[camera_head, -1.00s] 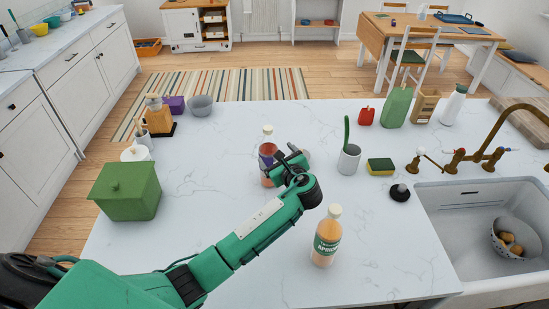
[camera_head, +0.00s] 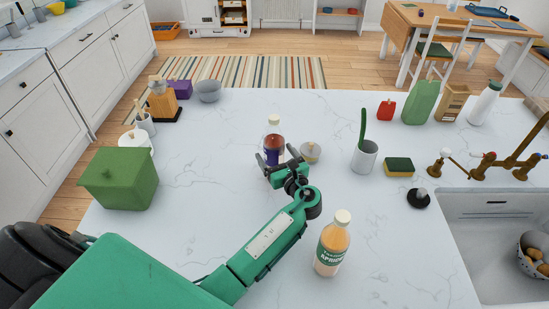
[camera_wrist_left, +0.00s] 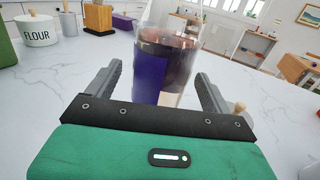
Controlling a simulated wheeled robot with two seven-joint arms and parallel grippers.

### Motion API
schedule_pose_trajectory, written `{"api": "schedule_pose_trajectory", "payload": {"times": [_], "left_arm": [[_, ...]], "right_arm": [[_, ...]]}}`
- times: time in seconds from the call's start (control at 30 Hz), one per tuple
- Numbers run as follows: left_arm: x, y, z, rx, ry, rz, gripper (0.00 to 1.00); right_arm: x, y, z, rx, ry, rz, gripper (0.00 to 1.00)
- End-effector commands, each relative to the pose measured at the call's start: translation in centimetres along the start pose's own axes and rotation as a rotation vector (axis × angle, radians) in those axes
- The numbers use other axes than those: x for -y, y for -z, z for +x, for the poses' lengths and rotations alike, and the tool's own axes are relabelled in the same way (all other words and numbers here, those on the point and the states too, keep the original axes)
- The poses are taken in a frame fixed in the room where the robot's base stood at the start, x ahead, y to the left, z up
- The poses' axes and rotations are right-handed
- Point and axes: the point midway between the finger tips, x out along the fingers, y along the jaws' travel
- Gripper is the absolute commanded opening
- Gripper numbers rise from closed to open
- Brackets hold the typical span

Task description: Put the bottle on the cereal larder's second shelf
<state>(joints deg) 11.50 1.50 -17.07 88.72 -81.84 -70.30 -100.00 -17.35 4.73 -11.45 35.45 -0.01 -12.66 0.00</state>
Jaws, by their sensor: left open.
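A clear bottle with dark red contents, a purple label and a pale cap (camera_head: 274,144) stands upright on the white marble counter. My left gripper (camera_head: 277,160) is open at its near side. In the left wrist view the same bottle (camera_wrist_left: 168,65) stands between the spread fingers of my left gripper (camera_wrist_left: 160,85), with a gap visible on both sides. A second bottle, with orange contents and a green label (camera_head: 332,245), stands nearer on the counter, right of my left arm. I cannot tell which piece of furniture is the cereal larder. My right gripper is out of view.
A small lidded jar (camera_head: 310,152) stands just right of the dark red bottle. A white holder (camera_head: 364,157), a sponge (camera_head: 399,167) and a sink (camera_head: 490,215) lie further right. A green box (camera_head: 120,178) is at left. White cabinets (camera_head: 220,15) and shelves (camera_head: 338,18) stand across the room.

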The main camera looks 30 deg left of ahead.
Motion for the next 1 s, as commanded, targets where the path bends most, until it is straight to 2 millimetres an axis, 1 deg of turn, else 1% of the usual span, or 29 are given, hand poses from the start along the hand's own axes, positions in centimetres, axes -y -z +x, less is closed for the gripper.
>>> {"api": "schedule_pose_trajectory", "payload": {"times": [0.03,0.1,0.2,0.3,0.47,0.5,0.57,0.6,0.67,0.8,0.87,1.0], "left_arm": [[0.0,0.7,0.7,0.002,-0.001,-0.001,0.84],[0.1,0.9,1.5,0.002,-0.001,0.000,0.84],[0.1,0.7,2.9,0.002,-0.001,0.000,0.84],[0.1,0.5,3.5,0.000,0.000,0.000,0.84],[0.1,0.4,3.5,0.000,0.000,0.000,0.84],[0.1,0.4,3.5,-0.001,0.000,0.000,0.80],[0.1,0.4,3.5,-0.001,0.000,0.000,0.69],[0.1,0.4,3.5,-0.001,0.000,0.000,0.61],[0.1,0.4,3.5,-0.001,0.000,0.001,0.49],[0.1,0.5,3.5,-0.001,0.000,0.001,0.21],[0.1,0.3,3.5,0.002,0.000,-0.001,0.12],[0.1,0.3,3.5,0.001,0.000,-0.001,0.12]], "right_arm": [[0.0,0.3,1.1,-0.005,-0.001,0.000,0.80],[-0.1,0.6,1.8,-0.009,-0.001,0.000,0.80],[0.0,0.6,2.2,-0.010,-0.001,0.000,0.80],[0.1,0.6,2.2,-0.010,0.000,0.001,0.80],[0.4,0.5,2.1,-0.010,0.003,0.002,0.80],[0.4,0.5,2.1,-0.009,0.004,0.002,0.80],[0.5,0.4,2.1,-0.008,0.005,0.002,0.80],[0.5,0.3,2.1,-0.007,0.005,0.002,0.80],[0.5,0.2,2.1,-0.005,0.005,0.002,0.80],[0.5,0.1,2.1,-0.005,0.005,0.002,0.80],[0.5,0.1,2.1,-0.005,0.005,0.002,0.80],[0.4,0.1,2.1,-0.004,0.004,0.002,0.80]]}}
